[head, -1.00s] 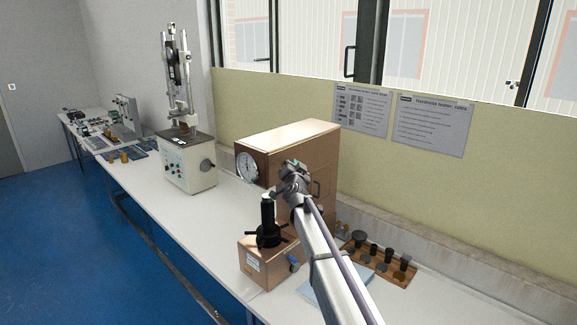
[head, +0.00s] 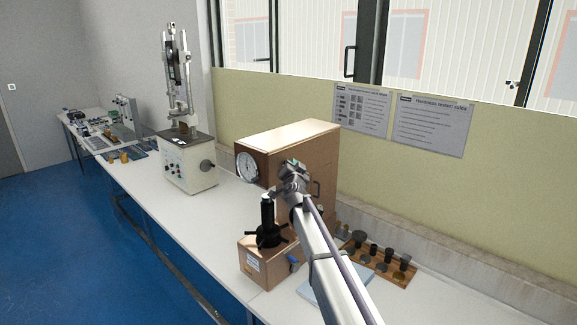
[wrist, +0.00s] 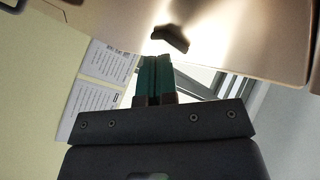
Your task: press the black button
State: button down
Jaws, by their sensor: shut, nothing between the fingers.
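The brown hardness tester (head: 290,140) stands on the bench with a round dial on its front. A small dark part (wrist: 170,39) sticks out from the brown tester surface just beyond the fingertips, with a small gap in the picture. It may be the black button; I cannot tell for sure.
A wooden tray (head: 397,279) with several dark parts lies right of my arm, beside a light blue sheet (head: 352,283). A blue lever (head: 293,261) is on the tester's base. A second, white tester (head: 188,165) stands further left. Bare bench lies between the testers.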

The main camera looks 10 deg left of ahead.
jog(key=shift+s+d, duration=0.4)
jog(key=shift+d, duration=0.15)
jog(key=s+d, duration=0.1)
jog(key=d, duration=0.1)
jog(key=s+d, duration=0.2)
jog(key=d, duration=0.1)
jog(key=shift+s, duration=0.2)
